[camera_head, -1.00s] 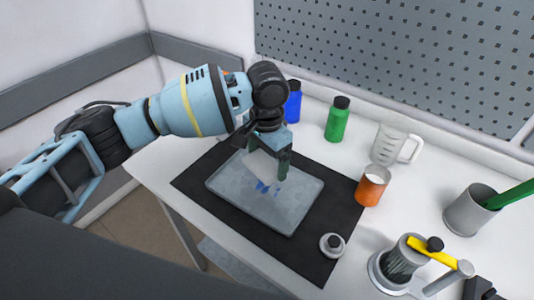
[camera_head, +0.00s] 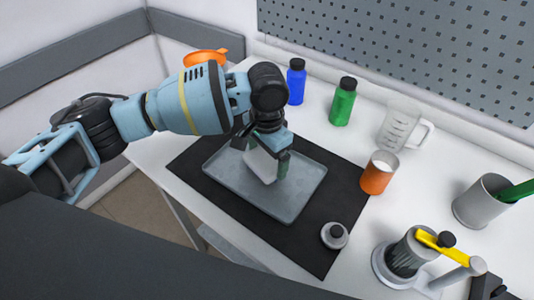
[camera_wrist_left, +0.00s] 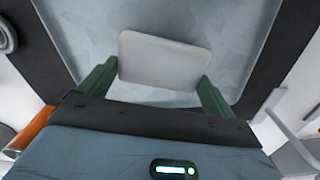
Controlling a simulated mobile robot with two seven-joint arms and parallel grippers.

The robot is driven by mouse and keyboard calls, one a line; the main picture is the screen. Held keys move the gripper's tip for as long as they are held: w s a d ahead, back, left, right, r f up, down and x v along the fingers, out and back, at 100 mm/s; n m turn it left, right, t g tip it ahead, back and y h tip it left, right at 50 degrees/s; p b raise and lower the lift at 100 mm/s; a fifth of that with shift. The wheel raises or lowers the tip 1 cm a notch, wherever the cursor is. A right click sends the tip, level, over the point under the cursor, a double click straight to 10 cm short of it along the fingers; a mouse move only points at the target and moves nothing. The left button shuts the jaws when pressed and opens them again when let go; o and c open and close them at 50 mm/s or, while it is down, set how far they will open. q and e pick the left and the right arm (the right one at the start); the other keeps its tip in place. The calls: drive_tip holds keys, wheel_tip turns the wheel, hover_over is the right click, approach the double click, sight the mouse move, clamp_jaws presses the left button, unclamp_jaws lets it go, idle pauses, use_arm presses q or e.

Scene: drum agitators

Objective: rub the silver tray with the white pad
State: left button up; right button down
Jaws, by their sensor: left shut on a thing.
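The silver tray (camera_head: 300,194) lies on a black mat (camera_head: 300,248) on the white table. My left gripper (camera_head: 268,170) is over the tray and shut on the white pad (camera_head: 261,165), which is tilted. In the left wrist view, the pad (camera_wrist_left: 163,60) sits between the two green fingers of my left gripper (camera_wrist_left: 157,88), with the tray (camera_wrist_left: 240,35) behind it. I cannot tell whether the pad touches the tray. No blue mark shows on the visible part of the tray. My right gripper is not in view.
A blue bottle (camera_head: 296,82), a green bottle (camera_head: 342,102), a clear jug (camera_head: 399,127) and an orange cup (camera_head: 378,175) stand behind and right of the mat. A grey knobbed disc (camera_head: 335,235) sits on the mat's right corner. A grey holder (camera_head: 483,203) and a brush stand (camera_head: 406,258) are at right.

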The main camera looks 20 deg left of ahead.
use_arm(q)
drive_tip(key=shift+f, duration=0.35)
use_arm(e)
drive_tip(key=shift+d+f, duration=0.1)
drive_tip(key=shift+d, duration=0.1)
use_arm(q)
drive_tip(key=shift+f, duration=0.7)
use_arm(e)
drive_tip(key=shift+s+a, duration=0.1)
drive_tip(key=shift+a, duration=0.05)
use_arm(q)
drive_tip(key=shift+w+d, duration=0.3)
drive_tip(key=shift+w, duration=0.55)
drive_tip(key=shift+w+d, duration=0.3)
drive_tip(key=shift+w, duration=0.5)
drive_tip(key=shift+r, duration=0.1)
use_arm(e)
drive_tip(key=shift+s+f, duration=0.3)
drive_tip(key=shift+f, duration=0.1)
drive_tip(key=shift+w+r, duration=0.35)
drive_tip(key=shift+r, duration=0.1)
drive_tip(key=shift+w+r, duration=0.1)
